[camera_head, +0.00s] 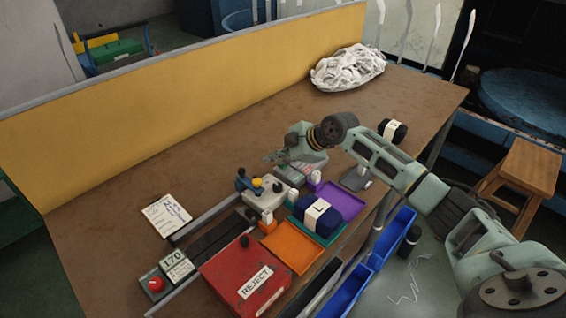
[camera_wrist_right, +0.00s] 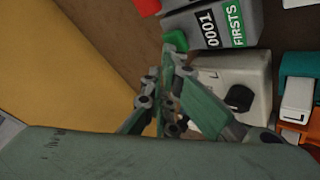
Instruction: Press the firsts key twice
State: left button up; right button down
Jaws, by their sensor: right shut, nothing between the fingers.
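The grey counter box (camera_wrist_right: 236,20) carries a label reading FIRSTS and shows 0001 in the right wrist view. A bright green key (camera_wrist_right: 175,39) sticks out at its near left corner. My right gripper (camera_wrist_right: 168,52) is shut and empty, with its fingertips right at the green key; I cannot tell whether they touch it. In the head view my right gripper (camera_head: 272,158) is above the table beside the counter box (camera_head: 297,173), which it and my arm partly cover. My left gripper is not in view.
A red key (camera_wrist_right: 146,7) shows beyond the green one. Near the counter are a white device with a black knob (camera_head: 264,195), a purple tray (camera_head: 340,196), an orange tray (camera_head: 292,248) and the red REJECT box (camera_head: 240,277). A yellow panel (camera_head: 200,72) borders the table.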

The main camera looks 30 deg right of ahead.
jog(key=shift+r+p, duration=0.85)
jog(key=shift+r, duration=0.25)
notch_tip(320, 180, up, 5)
jog(key=p, duration=0.4)
dwell(1.8)
